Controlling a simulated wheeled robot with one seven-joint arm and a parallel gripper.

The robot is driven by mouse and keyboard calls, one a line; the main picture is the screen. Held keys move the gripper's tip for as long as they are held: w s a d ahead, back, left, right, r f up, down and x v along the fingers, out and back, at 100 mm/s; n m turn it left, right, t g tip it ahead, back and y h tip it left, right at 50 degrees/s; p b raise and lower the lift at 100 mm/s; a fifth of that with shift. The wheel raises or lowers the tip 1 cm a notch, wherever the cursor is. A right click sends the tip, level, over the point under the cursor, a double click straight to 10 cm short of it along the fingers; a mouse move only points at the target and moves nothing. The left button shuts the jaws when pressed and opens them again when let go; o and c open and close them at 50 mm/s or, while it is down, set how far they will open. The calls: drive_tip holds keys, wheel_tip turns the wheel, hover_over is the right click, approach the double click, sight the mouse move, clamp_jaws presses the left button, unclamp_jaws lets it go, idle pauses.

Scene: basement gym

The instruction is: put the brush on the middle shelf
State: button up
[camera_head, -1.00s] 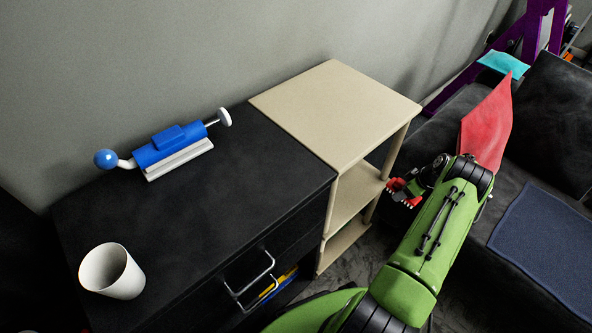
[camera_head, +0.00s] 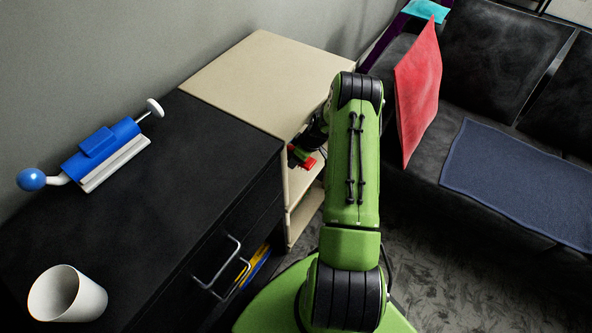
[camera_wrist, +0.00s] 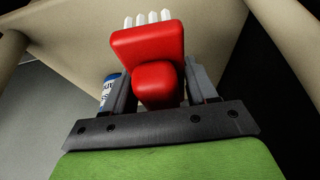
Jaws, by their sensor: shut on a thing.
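The brush is red with white bristle tufts. In the wrist view the brush (camera_wrist: 150,48) sits between the two grey fingers of my gripper (camera_wrist: 155,88), which is shut on it, bristles pointing away from me. The head view shows the brush (camera_head: 303,157) at the open front of the beige shelf unit (camera_head: 268,75). My gripper there is mostly hidden behind my green arm. The middle shelf (camera_head: 302,182) shows partly below the brush. In the wrist view a beige board (camera_wrist: 70,35) spans above and behind the brush. I cannot tell whether the brush touches any shelf.
A blue-and-white container (camera_wrist: 108,88) stands left of the brush in the wrist view. A black cabinet (camera_head: 150,230) adjoins the shelf unit, bearing a white cup (camera_head: 85,297) and a blue device (camera_head: 100,155). A dark sofa (camera_head: 490,80) with a red cushion (camera_head: 418,90) is at right.

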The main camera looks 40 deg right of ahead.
sight(308, 163)
wheel_tip(308, 163, down, 3)
drive_tip(key=shift+a+f+b, duration=0.15)
drive_tip(key=shift+f+b, duration=0.05)
drive_tip(key=shift+b, duration=0.4)
wheel_tip(308, 163, down, 4)
drive_tip(key=shift+w+a+r+b, duration=0.1)
drive_tip(key=shift+a+b, duration=0.05)
drive_tip(key=shift+b, duration=0.8)
drive_tip(key=shift+r, duration=0.1)
drive_tip(key=o, duration=1)
drive_tip(key=p+v, duration=0.4)
drive_tip(key=v, duration=0.8)
